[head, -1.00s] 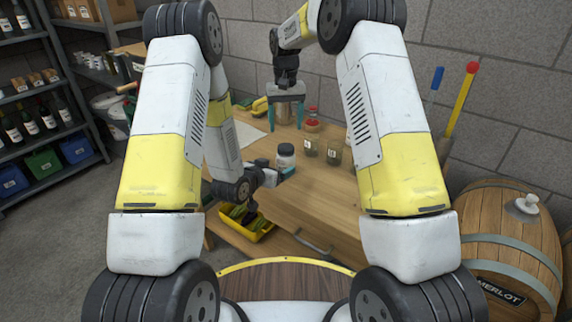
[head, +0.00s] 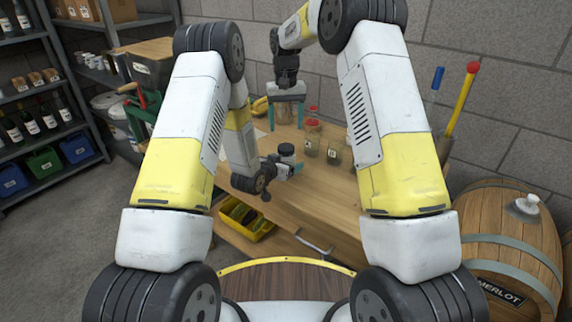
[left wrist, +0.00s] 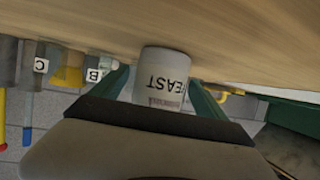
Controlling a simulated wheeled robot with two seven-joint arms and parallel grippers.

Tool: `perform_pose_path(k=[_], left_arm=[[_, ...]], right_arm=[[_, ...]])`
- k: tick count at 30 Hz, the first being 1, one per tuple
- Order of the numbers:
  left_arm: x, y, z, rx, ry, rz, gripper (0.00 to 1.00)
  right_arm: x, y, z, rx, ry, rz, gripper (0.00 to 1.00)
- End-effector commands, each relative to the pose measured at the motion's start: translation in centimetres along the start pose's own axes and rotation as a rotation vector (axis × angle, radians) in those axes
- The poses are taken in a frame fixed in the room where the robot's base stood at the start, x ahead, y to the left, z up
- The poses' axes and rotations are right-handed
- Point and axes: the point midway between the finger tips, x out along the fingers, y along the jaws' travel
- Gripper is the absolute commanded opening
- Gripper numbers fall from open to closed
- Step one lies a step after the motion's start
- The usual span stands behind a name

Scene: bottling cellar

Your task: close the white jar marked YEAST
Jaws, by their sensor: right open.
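The white jar (head: 285,159) stands upright on the wooden bench in the head view. Its top is dark; I cannot tell how its lid sits. My left gripper (head: 280,168) is low at the jar, partly covering its front. In the left wrist view the jar (left wrist: 163,68) appears upside down, with the YEAST lettering readable, between the two green fingers of my left gripper (left wrist: 158,80). Whether the fingers press on it is unclear, and its top is hidden by the gripper body. My right gripper (head: 287,97) is open, pointing down around a pale cylinder that is partly hidden.
Glass jars (head: 311,142) with labels stand right of the white jar, one with a red lid. A yellow tray (head: 262,232) sits below the bench top. A barrel (head: 510,235) stands at the right, and the front bench top is clear.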

Motion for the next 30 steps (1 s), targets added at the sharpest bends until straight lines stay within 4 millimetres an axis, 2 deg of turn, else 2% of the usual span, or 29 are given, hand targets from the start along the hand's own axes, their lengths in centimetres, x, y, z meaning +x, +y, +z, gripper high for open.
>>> perform_pose_path(k=[1,2,12,13,19,22,26,30], left_arm=[[-0.01,0.0,-0.01,0.0,0.0,0.0,0.77],[-0.01,0.0,-0.01,0.0,0.0,0.0,0.71],[-0.02,0.0,-0.02,0.0,0.0,0.0,0.04],[-0.02,0.0,-0.02,0.0,0.0,0.0,0.0],[-0.02,-0.01,-0.03,0.0,0.001,0.0,0.0],[-0.03,-0.01,-0.03,0.0,0.001,0.0,0.0],[-0.02,-0.01,-0.04,0.0,0.001,0.0,0.0],[-0.02,-0.01,-0.05,0.0,0.001,0.0,0.0]], right_arm=[[0.0,0.0,0.0,0.0,0.0,0.0,0.69],[0.0,0.0,0.0,0.0,0.0,0.0,0.69],[0.0,0.0,0.0,0.0,0.0,0.0,0.69],[0.0,0.0,0.0,0.0,0.0,0.0,0.69],[0.0,0.0,0.0,-0.022,0.0,0.0,0.69],[0.0,-0.01,0.0,-0.103,0.0,0.0,0.69],[0.0,-0.03,0.0,-0.314,0.0,0.0,0.69],[0.01,-0.02,0.0,-0.601,0.0,0.0,0.69]])
